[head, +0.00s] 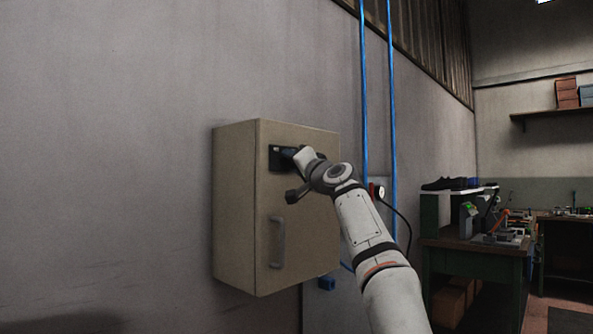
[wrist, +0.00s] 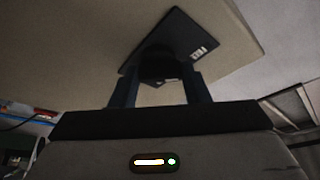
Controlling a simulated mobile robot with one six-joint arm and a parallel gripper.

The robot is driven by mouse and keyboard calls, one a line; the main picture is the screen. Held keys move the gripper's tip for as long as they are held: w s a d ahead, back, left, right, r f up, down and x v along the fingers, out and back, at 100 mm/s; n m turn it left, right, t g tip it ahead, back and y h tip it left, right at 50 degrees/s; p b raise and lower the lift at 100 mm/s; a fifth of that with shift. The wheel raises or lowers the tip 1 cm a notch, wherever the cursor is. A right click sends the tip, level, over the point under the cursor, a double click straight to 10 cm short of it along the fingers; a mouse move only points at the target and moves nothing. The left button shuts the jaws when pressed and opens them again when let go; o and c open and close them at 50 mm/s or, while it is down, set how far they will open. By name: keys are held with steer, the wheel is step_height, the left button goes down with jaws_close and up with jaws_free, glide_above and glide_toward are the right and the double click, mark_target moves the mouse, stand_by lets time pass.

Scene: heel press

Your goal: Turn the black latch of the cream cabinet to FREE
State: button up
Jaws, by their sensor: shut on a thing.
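The cream cabinet (head: 235,200) hangs on the grey wall, its door shut, with a grey handle (head: 277,242) low on the door. The latch's black plate (head: 275,158) sits near the top of the door, partly hidden by my arm. In the wrist view the black plate (wrist: 190,35) appears tilted, with a small white label that seems to read FREE. My gripper (wrist: 153,88) is shut on the black latch knob (wrist: 158,62), one finger on each side of it. In the head view my gripper (head: 291,153) reaches the plate from the right. The knob's pointing direction is unclear.
Blue pipes (head: 364,90) run down the wall right of the cabinet. A green workbench (head: 470,247) with tools and a dark shoe stands at the right. The wall left of the cabinet is clear.

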steer(key=shift+f+n, duration=0.1)
steer(key=shift+n, duration=0.3)
steer(key=o, duration=1)
steer(key=shift+b+v, duration=3.75)
steer(key=shift+v, duration=0.15)
steer(key=shift+w, duration=0.1)
